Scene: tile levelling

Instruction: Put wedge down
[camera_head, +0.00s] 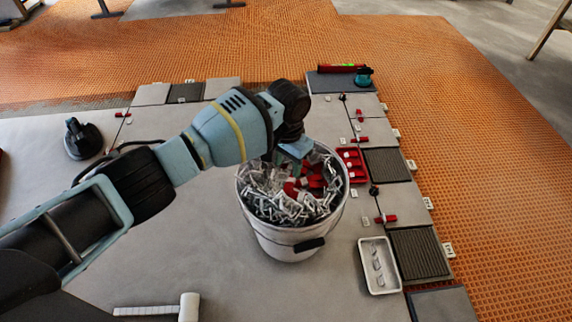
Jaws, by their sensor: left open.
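My left gripper (297,160) is open, pointing down at the top of a white bucket (283,240). The bucket is filled with metal clips (275,207) and several red wedges (313,183). The wedges lie at the back and middle of the heap, just below and beside the gripper. The fingertips are partly hidden, and I cannot tell whether they touch a wedge. Other red wedges lie on the tile joints, such as one at the right (386,219). My right gripper is not in view.
A red tray (350,165) stands right of the bucket. A white tray (378,265) holds small pieces. A black suction cup (82,138) is at the left, a white-headed mallet (189,306) at the front. Orange matting (500,150) lies beyond the tiles.

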